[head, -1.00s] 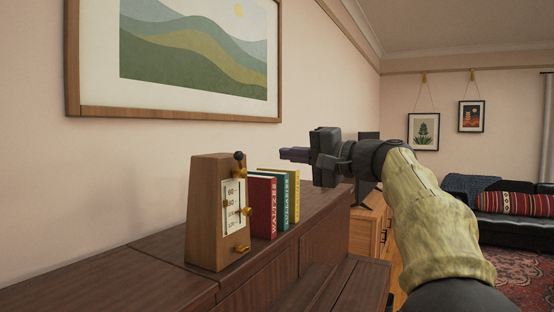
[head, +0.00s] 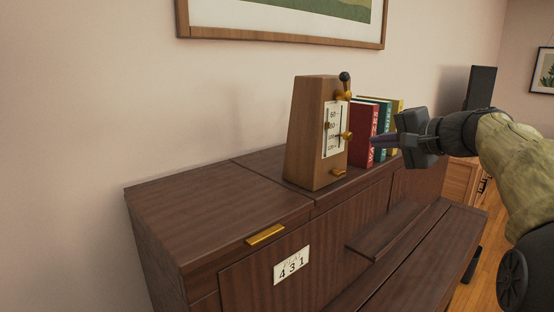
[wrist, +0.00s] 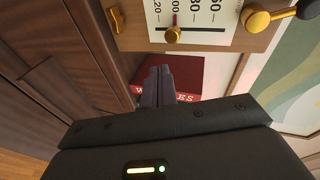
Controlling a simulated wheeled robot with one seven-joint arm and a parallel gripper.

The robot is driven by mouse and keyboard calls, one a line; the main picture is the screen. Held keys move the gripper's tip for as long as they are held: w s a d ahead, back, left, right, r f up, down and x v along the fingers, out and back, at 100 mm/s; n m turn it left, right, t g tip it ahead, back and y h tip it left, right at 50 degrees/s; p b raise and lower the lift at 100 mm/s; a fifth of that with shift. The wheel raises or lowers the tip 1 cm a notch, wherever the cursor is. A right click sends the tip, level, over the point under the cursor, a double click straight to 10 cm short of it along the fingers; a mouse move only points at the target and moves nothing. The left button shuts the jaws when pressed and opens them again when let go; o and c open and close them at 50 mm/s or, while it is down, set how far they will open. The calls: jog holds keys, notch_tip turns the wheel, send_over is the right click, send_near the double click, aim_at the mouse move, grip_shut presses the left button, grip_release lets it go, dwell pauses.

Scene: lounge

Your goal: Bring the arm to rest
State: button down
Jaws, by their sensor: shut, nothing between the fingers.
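My gripper (head: 374,141) is shut and empty. In the head view it reaches in from the right, its fingers pointing left across the red book. My arm bends in from the right edge. In the wrist view the closed fingers (wrist: 160,84) are in front of the red book (wrist: 193,78), just below the wooden metronome (wrist: 130,22). I cannot tell how wide the gap to either is. The metronome (head: 308,140) stands upright on the dark wooden piano (head: 190,205), left of the fingers.
Red, teal (head: 383,118) and yellow (head: 397,106) books stand beside the metronome. A card reading 431 (head: 292,265) is on the piano front. A framed picture (head: 290,36) hangs above. The piano's left top is clear. A dark upright panel (head: 480,88) stands behind my arm.

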jog(key=s+a+f+n+g+h, duration=0.1)
jog(key=s+a+f+g+h, duration=0.2)
jog(key=f, duration=0.9)
jog(key=s+a+f+n+g+h, duration=0.1)
jog(key=s+a+f+g, duration=0.25)
jog(key=f, duration=0.95)
jog(key=s+a+f+n+g+h, duration=0.3)
jog(key=s+f+n, duration=0.4)
jog(key=s+f, duration=0.9)
jog(key=w+p+v, duration=0.3)
jog(key=p+v, duration=0.9)
jog(key=shift+s+d+r+n+h, duration=0.35)
jog(key=shift+s+r, duration=0.15)
jog(key=shift+r, duration=0.1)
